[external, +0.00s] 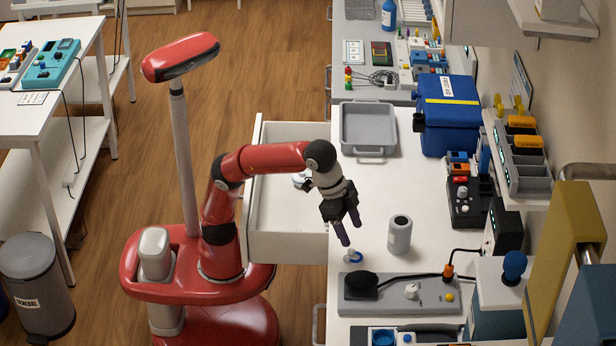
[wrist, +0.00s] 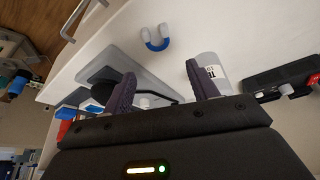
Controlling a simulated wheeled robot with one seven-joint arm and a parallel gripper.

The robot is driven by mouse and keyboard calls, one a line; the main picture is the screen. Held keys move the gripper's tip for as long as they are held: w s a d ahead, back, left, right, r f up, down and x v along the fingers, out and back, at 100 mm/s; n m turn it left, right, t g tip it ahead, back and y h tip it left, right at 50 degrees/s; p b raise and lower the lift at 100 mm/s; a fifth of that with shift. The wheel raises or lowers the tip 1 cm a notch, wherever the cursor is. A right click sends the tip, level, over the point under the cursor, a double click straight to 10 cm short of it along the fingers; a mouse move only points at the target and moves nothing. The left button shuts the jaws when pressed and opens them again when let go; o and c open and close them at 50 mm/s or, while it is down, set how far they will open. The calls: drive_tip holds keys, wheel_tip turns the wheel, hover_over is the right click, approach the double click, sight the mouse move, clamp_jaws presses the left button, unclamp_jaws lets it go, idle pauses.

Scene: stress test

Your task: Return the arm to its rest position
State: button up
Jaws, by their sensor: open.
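My gripper (external: 347,232) is at the end of my red arm, above the left edge of the white worktop (external: 380,215). Its two dark fingers are apart, with nothing between them in the wrist view (wrist: 158,92). A small blue and white U-shaped piece (external: 353,257) lies on the worktop just below the fingertips. It also shows in the wrist view (wrist: 156,38), clear of the fingers. My arm is bent at the elbow and reaches right from my base, passing over an open drawer.
The open white drawer (external: 285,247) sticks out toward my base, with a small item inside. A grey cylinder (external: 400,234) stands right of my gripper. A grey panel (external: 400,305) with a cable lies in front. A grey tray (external: 368,128) and blue case (external: 447,118) stand behind.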

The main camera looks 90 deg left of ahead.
sight(362, 260)
drive_tip(key=shift+r, duration=0.1)
drive_tip(key=x, duration=0.7)
drive_tip(key=shift+f, duration=0.35)
wheel_tip(362, 260, up, 3)
drive_tip(key=shift+w+f, duration=0.1)
drive_tip(key=shift+s+r+m, duration=0.2)
drive_tip(key=shift+s+m, duration=0.1)
drive_tip(key=shift+s, duration=0.1)
drive_tip(key=shift+s+r+m, duration=0.25)
drive_tip(key=shift+s+m, duration=0.05)
drive_tip(key=shift+s, duration=0.15)
drive_tip(key=shift+s+d+m+g+h, duration=0.1)
drive_tip(key=shift+s+m+g+h, duration=0.2)
drive_tip(key=shift+s+m, duration=0.2)
drive_tip(key=shift+w, duration=0.1)
